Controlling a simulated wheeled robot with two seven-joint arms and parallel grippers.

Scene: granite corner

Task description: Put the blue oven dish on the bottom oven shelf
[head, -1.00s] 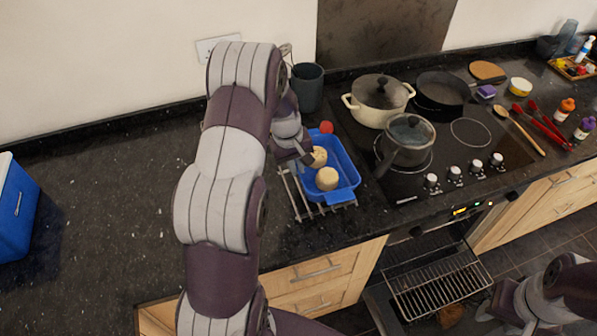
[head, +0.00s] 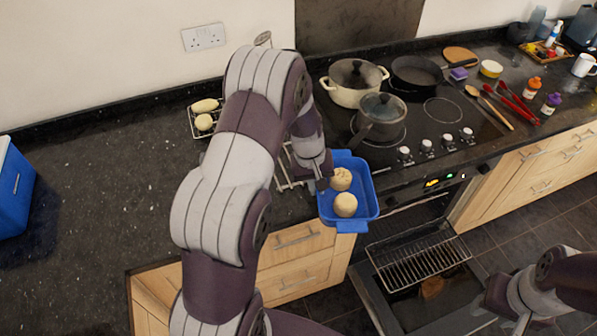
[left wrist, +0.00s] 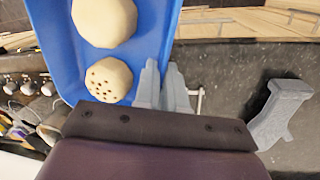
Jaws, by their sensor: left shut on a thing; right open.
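The blue oven dish (head: 366,211) holds two pale round food pieces, one of them dotted in the left wrist view. My left gripper (head: 322,180) is shut on the dish's wall at its left side, and its fingers show against the blue wall (left wrist: 160,85). The dish hangs roughly level around the counter's front edge, left of the oven opening. The oven is open with its door (head: 445,318) down. A wire shelf (head: 415,252) sticks out; I cannot tell if it is the bottom one. My right gripper (head: 500,310) is open and empty at the lower right.
A wire trivet (head: 284,172) is on the counter, partly behind my left arm. A cream pot (head: 352,92), a saucepan (head: 381,118) and a frying pan (head: 425,72) stand on the hob. A blue box (head: 12,190) is at far left. The left counter is mostly clear.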

